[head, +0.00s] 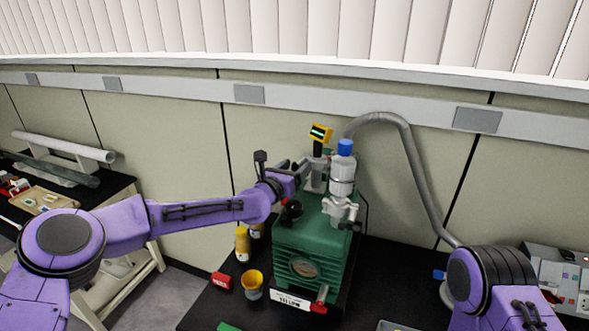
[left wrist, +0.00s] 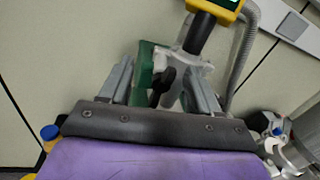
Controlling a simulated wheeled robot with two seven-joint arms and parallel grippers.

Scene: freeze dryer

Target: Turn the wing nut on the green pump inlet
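The green pump (head: 312,240) stands on the black bench. At its back, a pale metal inlet fitting (head: 314,178) carries a yellow gauge (head: 320,133). My left gripper (head: 303,170) reaches in from the left and is at this fitting. In the left wrist view, the fingers of my left gripper (left wrist: 160,72) are apart. A black wing nut (left wrist: 163,84) shows in the gap between them, in front of the pale fitting (left wrist: 175,66). I cannot tell whether either finger touches it. In the head view the wing nut is not clearly visible. My right gripper is out of view.
A blue-capped clear bottle-shaped part (head: 343,170) rises from the pump beside the fitting. A grey hose (head: 408,150) arches behind it to the right. Yellow containers (head: 253,284) and a red block (head: 222,281) stand left of the pump. A side table (head: 100,200) is at far left.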

